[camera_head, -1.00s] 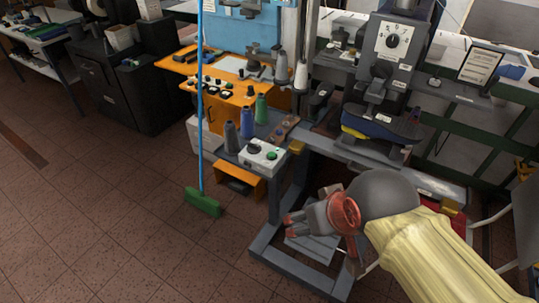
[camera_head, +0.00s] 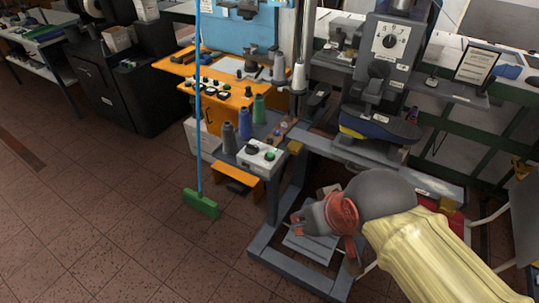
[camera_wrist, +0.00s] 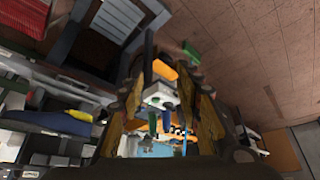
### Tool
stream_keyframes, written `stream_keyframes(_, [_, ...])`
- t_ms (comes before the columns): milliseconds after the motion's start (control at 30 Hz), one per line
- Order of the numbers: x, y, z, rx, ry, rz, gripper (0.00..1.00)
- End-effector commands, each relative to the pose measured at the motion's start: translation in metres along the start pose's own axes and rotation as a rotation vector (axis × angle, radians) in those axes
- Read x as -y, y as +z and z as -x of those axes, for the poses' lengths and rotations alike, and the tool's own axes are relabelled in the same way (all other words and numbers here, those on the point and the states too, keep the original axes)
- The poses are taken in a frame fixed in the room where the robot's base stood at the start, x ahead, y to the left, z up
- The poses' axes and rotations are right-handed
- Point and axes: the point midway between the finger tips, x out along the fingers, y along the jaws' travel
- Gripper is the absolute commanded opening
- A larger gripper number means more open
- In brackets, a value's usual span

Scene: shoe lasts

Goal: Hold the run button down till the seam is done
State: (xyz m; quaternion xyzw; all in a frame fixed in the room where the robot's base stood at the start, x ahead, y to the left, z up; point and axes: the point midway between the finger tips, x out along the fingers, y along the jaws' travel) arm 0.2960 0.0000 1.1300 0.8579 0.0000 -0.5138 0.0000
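A small pale control box (camera_head: 252,165) sits on the front left corner of the grey machine bench. On its top are a green button (camera_head: 270,156) and a dark round knob (camera_head: 253,150). The box also shows between my fingers in the wrist view (camera_wrist: 158,97). My gripper (camera_head: 298,226) is to the right of the box and nearer the camera, apart from it. Its fingers are spread and empty in the wrist view. A dark blue and yellow shoe-shaped piece (camera_head: 381,124) is under the grey machine head (camera_head: 389,45). Any seam is too small to make out.
Thread cones, one blue (camera_head: 246,124) and one green (camera_head: 259,109), stand just behind the box. A green broom (camera_head: 201,203) stands upright at the left. The bench's grey floor frame (camera_head: 290,268) is below my gripper. The tiled floor at left is clear.

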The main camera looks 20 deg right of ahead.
Motion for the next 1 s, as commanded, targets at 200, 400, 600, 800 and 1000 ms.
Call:
stream_keyframes(200, [0.0, 0.0, 0.0, 0.0, 0.0, 0.0, 0.2])
stream_keyframes(400, [0.0, 0.0, 0.0, 0.0, 0.0, 0.0, 0.09])
stream_keyframes(600, [0.0, 0.0, 0.0, 0.0, 0.0, 0.0, 0.0])
stream_keyframes(800, [0.0, 0.0, 0.0, 0.0, 0.0, 0.0, 0.0])
stream_keyframes(1000, [0.0, 0.0, 0.0, 0.0, 0.0, 0.0, 0.0])
